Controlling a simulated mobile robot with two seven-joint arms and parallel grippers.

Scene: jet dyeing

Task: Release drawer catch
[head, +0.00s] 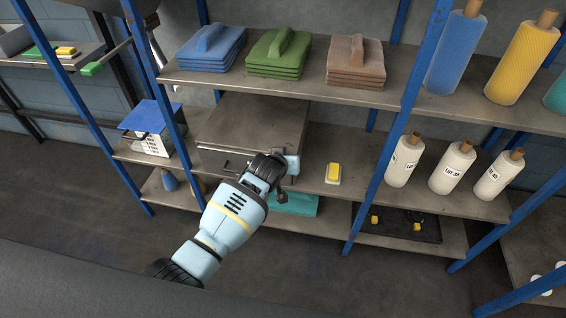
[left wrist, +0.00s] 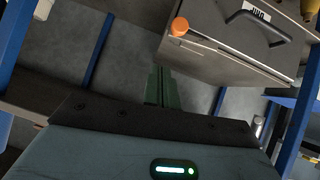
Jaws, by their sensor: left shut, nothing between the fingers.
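A grey metal drawer unit (head: 254,122) sits on the middle shelf, with its front towards me. Its front face fills the upper right of the left wrist view, with a dark bar handle (left wrist: 262,27), a white label (left wrist: 257,11) and a round orange knob (left wrist: 180,27) near one edge, likely the catch. The drawer looks closed. My left gripper (head: 281,184) is at the right end of the drawer front and hides part of it. In the left wrist view its dark fingers (left wrist: 160,84) are together and empty, below the knob and apart from it. My right gripper is in neither view.
A yellow-and-white block (head: 333,174) lies right of the unit, and white bottles (head: 404,160) stand farther right. Folded cloth stacks (head: 278,55) lie above. A teal item (head: 295,204) is on the lower shelf. Blue posts (head: 398,130) flank this bay.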

